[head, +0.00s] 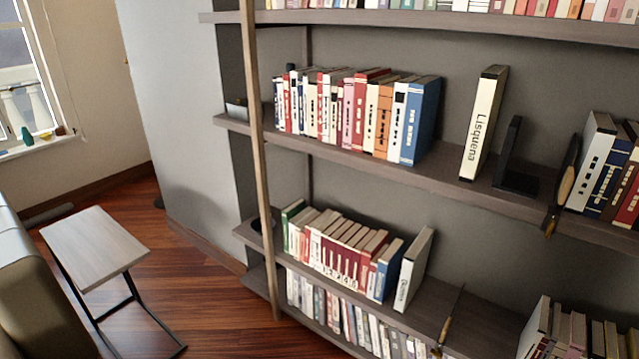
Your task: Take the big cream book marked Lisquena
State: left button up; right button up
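The big cream book marked Lisquena (481,128) stands upright, tilted slightly, on the middle shelf (450,172) in the right half of the head view. Its spine faces out, with dark bands at top and bottom. There is bare shelf on its left, and a black bookend (512,165) stands close on its right. Neither of my grippers shows in the view.
A row of books (355,112) ends with a blue one left of the cream book. More books (610,170) stand at the far right, beside a dark tool-like object (562,188). A wooden upright (258,130) crosses the shelves. A small side table (93,238) stands at left.

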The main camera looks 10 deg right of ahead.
aim_at(493, 80)
jog(key=z, duration=1.25)
